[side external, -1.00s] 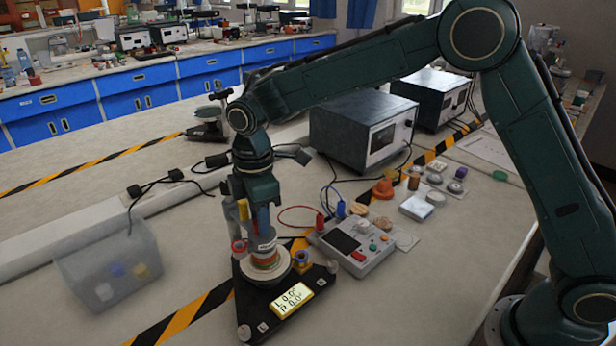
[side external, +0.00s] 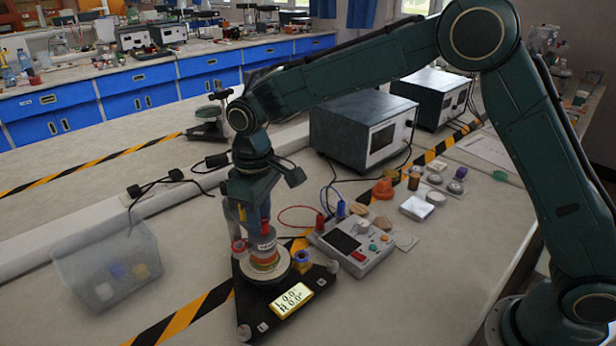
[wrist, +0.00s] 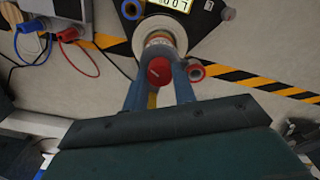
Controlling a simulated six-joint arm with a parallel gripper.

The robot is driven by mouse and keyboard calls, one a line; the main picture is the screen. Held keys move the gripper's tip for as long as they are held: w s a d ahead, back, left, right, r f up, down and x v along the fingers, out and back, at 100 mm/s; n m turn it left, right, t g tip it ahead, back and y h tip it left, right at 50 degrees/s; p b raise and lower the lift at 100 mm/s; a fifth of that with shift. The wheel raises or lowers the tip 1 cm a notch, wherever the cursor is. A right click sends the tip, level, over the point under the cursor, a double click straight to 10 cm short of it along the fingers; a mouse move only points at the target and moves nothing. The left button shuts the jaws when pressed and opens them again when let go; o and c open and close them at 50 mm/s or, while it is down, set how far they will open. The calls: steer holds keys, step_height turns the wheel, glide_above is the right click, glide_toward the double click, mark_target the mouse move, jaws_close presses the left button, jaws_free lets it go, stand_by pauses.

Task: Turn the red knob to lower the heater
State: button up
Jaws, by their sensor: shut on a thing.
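The red knob (wrist: 159,71) is round and shows between my two finger tips in the wrist view. It sits at the near end of a banded cylindrical stack with a pale disc (side external: 267,275) on a black three-cornered base (side external: 247,318). In the side view a bit of red knob (side external: 265,227) shows beside a finger. My gripper (side external: 261,230) points down from above the stack, its fingers shut on the knob from both sides. The wrist view shows the gripper (wrist: 160,76) too. Which part is the heater I cannot tell.
A lit display (side external: 292,298) on the base seems to read zeros. A grey control box (side external: 358,250) with cables is at right, a clear bin (side external: 108,265) at left. Bench in front is clear.

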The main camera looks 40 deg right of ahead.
steer(key=shift+r+m, duration=0.1)
steer(key=shift+m, duration=0.2)
steer(key=o, duration=1)
step_height(320, 180, up, 14)
stand_by(0.4)
stand_by(0.4)
